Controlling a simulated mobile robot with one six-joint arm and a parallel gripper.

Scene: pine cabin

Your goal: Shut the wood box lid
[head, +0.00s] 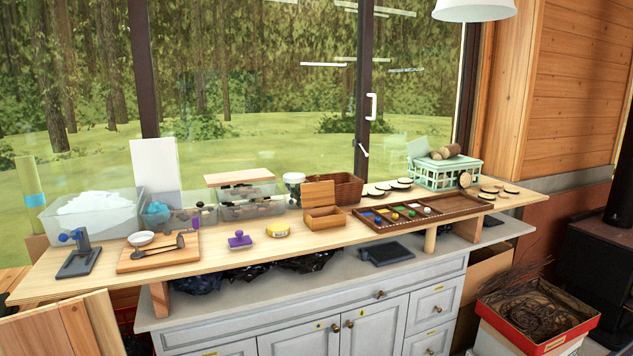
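The small wood box (325,218) stands on the long pine worktop (215,266), a little right of its middle. Its lid (318,193) is open and stands up at the back edge of the box. The inside of the box is mostly hidden at this angle. My gripper and arm do not show in the head view.
A brown wicker basket (347,187) is close behind the box. A sectioned wooden tray (422,211) with small coloured pieces lies to its right. A yellow tin (278,230) and a purple-handled block (240,240) are to its left. A clear bin (90,217) stands further left.

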